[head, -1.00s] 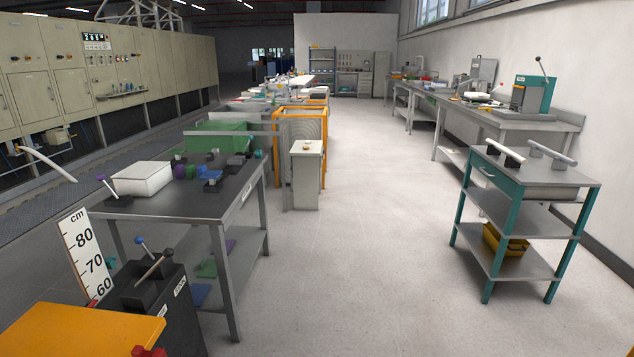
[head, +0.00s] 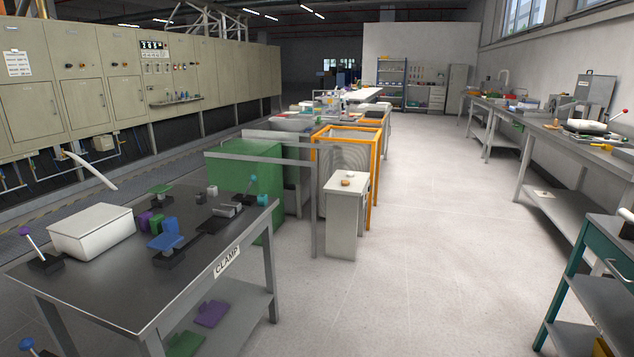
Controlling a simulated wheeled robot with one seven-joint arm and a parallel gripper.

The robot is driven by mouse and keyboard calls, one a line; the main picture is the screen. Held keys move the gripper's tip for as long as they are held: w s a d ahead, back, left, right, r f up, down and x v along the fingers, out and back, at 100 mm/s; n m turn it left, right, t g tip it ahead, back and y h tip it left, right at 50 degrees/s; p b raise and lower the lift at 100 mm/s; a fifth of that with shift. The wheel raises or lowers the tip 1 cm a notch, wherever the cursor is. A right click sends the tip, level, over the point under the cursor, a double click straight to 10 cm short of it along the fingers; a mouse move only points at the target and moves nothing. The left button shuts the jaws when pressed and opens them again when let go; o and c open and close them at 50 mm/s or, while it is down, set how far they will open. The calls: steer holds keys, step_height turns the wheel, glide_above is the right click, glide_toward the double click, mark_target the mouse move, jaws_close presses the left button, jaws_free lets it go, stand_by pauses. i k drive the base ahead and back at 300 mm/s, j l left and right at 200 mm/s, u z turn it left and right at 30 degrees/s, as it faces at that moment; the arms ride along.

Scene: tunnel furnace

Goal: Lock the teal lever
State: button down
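Another lever with a purple knob (head: 24,232) leans on a black base at the table's left end. My gripper is not in view.
On the table are a white bin (head: 92,232), a blue clamp-like piece (head: 166,242) and several small coloured blocks. A green box (head: 245,178) and a white pedestal (head: 344,222) stand behind. A teal-framed trolley (head: 575,265) is at right. The middle floor (head: 420,260) is clear.

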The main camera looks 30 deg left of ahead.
mark_target(252, 177)
steer(key=i+j+u, duration=0.1)
steer(key=i+u, duration=0.25)
steer(key=i, duration=0.5)
steer(key=i+l+u, duration=0.15)
steer(key=i+u, duration=0.2)
steer(key=i, duration=0.5)
steer(key=i+j+z, duration=0.3)
steer(key=i+j, duration=0.25)
steer(key=i+j+z, duration=0.3)
steer(key=i+j, duration=0.4)
